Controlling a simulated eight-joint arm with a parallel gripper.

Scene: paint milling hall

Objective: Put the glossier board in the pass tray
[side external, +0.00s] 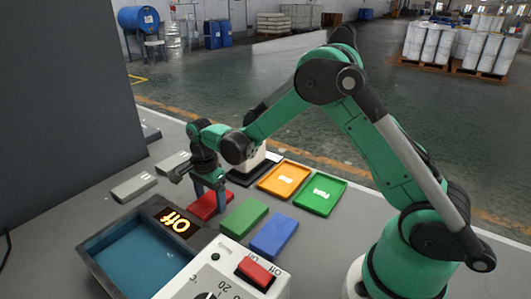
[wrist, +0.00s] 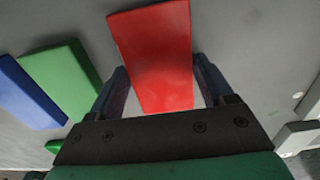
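A red board (side external: 204,205) lies flat on the bench under my gripper (side external: 209,188). In the wrist view, the red board (wrist: 155,50) reaches between my two fingers (wrist: 160,70), which are spread along its sides; a gap shows at the left finger. I cannot tell how low the fingers stand. A green board (side external: 244,217) and a blue board (side external: 274,236) lie to the right, apart. The red board shows a soft pale sheen in the wrist view. An orange tray (side external: 262,187) and a green tray (side external: 306,205) hold white labels, too small to read.
Grey blocks (side external: 133,187) lie left. A white device on a dark base (side external: 240,179) stands behind the gripper.

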